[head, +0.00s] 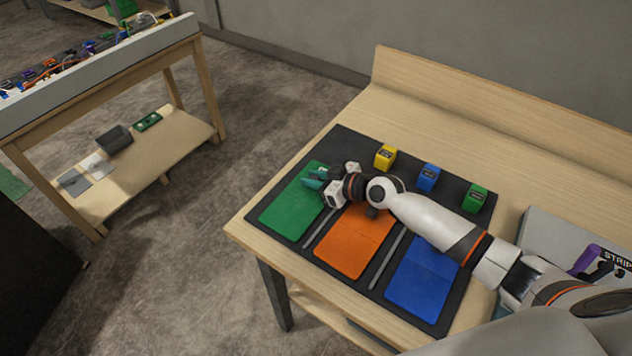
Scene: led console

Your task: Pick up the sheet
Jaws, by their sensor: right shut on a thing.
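A green sheet (289,213), an orange sheet (350,250) and a blue sheet (424,280) lie side by side on a black mat (345,142) on the wooden table. My right gripper (314,180) is at the upper right part of the green sheet, its arm reaching in from the lower right over the orange sheet's top. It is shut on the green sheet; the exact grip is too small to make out. The green sheet looks flat on the mat. My left gripper is not in view.
Yellow (385,157), blue (428,177) and green (474,198) blocks stand along the mat's back edge. Thin grey bars (387,258) lie between the sheets. A grey box (570,243) is at the right. A second table (175,75) stands at the left, across open floor.

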